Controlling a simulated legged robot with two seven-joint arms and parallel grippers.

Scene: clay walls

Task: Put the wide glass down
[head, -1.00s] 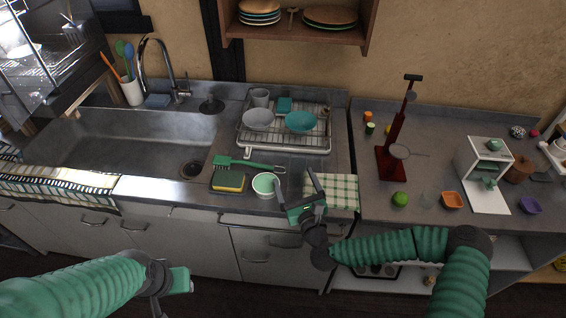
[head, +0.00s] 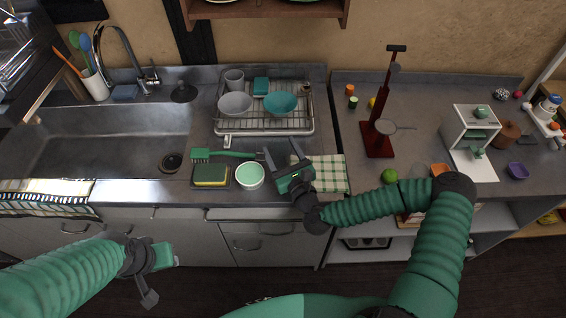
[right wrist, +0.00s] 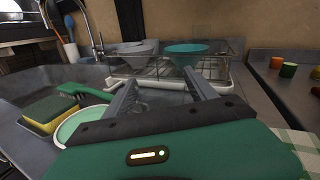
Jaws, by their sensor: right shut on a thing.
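My right gripper (head: 283,161) is over the counter in front of the dish rack, its fingers pointing toward the wall. In the right wrist view its fingers (right wrist: 160,88) stand apart, shut on the wide glass (right wrist: 158,97). The glass is see-through and its outline barely shows. I cannot tell whether its base touches the counter (head: 330,145).
The dish rack (head: 265,128) holds bowls and a cup. The sink (head: 100,145) is further left.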

